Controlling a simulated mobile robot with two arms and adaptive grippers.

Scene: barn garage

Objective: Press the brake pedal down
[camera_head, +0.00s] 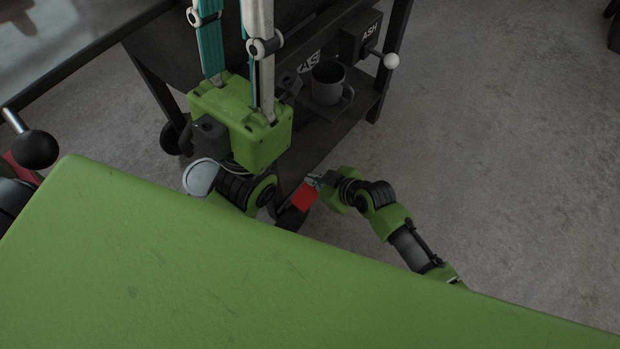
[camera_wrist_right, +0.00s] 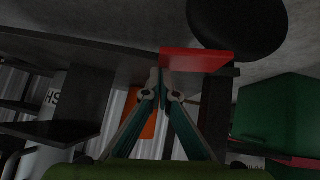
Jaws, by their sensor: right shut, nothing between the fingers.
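The red brake pedal (camera_head: 304,197) sits low beneath the dark machine. In the right wrist view it is a flat red plate (camera_wrist_right: 197,61) near a black round part. My right gripper (camera_head: 314,182) is shut and empty, its tip right by the pedal's upper edge. In the wrist view its joined fingertips (camera_wrist_right: 162,76) lie against the plate's left end; I cannot tell whether they touch it. My left gripper (camera_head: 237,50) points up near the camera, its fingers apart where they show and their tips out of frame.
A dark stand carries a shelf with a grey mug (camera_head: 328,83) and a lever with a white ball knob (camera_head: 391,61). A black ball knob (camera_head: 38,149) is at the left. Open concrete floor (camera_head: 510,150) lies to the right. A green box (camera_wrist_right: 275,115) shows in the wrist view.

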